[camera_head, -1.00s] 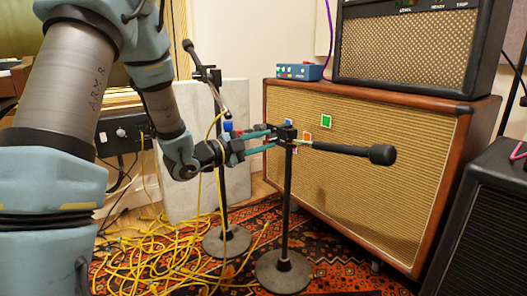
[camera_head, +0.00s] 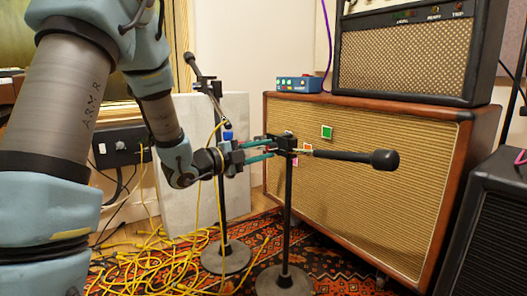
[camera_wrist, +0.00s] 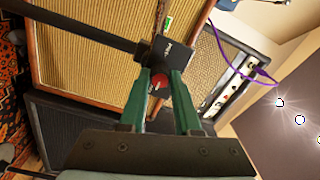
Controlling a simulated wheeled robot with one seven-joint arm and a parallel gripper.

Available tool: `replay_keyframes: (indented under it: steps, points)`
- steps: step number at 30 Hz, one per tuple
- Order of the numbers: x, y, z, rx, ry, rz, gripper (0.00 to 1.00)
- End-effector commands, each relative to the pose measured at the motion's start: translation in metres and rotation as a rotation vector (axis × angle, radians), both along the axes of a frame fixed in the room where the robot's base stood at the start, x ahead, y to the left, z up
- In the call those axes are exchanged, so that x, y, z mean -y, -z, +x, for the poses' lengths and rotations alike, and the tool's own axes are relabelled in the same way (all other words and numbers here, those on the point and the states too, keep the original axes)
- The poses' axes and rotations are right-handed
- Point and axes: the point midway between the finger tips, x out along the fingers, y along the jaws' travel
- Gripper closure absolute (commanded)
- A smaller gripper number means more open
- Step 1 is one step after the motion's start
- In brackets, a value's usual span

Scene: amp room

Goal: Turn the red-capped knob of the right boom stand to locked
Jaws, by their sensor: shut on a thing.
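The right boom stand (camera_head: 287,215) stands upright on a round base, with its dark boom reaching right to a thick end (camera_head: 384,160). Its clamp block is at the post top and also shows in the wrist view (camera_wrist: 172,52), with small white lettering too small to read surely. The red-capped knob (camera_wrist: 160,82) with a pale mark sits between my fingertips. My gripper (camera_head: 268,149) reaches the clamp from the left, its two green fingers (camera_wrist: 160,92) shut on the knob's sides. The fingers partly hide the knob in the head view.
A second boom stand (camera_head: 221,200) with a blue-capped knob (camera_head: 228,135) stands close behind my gripper. A large speaker cabinet (camera_head: 350,225) is behind the right stand. Yellow cables (camera_head: 135,265) lie on the patterned rug at left. A black amp (camera_head: 490,225) is at right.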

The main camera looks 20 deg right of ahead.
Motion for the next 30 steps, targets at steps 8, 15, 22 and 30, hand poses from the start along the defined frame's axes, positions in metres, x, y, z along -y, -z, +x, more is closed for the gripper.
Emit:
replay_keyframes:
  steps: [8, 15, 22, 30]
  points:
    - [0.000, 0.001, 0.000, -0.001, -0.001, 0.001, 0.42]
    - [0.000, 0.000, 0.000, -0.001, 0.000, 0.000, 0.38]
    - [-0.019, -0.001, -0.003, -0.003, -0.002, 0.001, 0.38]
    - [-0.072, 0.000, -0.013, -0.004, -0.005, 0.002, 0.38]
